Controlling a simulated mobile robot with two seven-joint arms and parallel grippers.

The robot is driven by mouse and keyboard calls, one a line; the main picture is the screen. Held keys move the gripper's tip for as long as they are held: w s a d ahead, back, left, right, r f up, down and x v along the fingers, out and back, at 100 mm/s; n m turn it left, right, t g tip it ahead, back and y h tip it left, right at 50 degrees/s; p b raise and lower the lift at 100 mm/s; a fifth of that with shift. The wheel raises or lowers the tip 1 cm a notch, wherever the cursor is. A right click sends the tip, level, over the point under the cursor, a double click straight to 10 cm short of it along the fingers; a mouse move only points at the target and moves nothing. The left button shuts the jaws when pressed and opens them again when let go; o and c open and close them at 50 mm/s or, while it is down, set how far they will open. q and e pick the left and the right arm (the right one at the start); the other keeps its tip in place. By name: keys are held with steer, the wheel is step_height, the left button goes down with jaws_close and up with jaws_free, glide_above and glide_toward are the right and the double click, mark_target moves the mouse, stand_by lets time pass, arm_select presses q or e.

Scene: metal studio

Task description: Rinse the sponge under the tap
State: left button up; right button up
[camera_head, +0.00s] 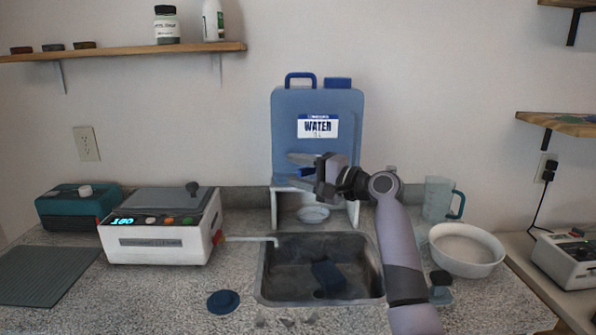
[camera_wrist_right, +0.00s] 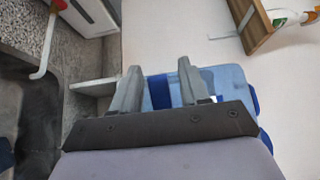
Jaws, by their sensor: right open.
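A dark blue block, which looks like the sponge (camera_head: 328,277), lies in the metal sink (camera_head: 283,285). A thin white pipe (camera_head: 250,239) with a red fitting reaches over the sink's left rim; it also shows in the right wrist view (camera_wrist_right: 45,48). A blue tank (camera_head: 285,120) labelled WATER stands on a white stand behind the sink. My right gripper (camera_head: 293,172) is open and empty in front of the tank's lower part. In the wrist view, a dark blue part (camera_wrist_right: 159,92) shows between its fingers (camera_wrist_right: 160,67). My left gripper is out of view.
A small white dish (camera_head: 313,214) sits under the stand. A white machine (camera_head: 160,240) stands left of the sink, with a round blue disc (camera_head: 222,301) near it. A white bowl (camera_head: 466,259) and a clear jug (camera_head: 438,198) stand to the right.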

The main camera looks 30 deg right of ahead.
mark_target(308, 173)
steer(key=b+v, duration=0.1)
steer(key=v, duration=0.6)
stand_by(1.2)
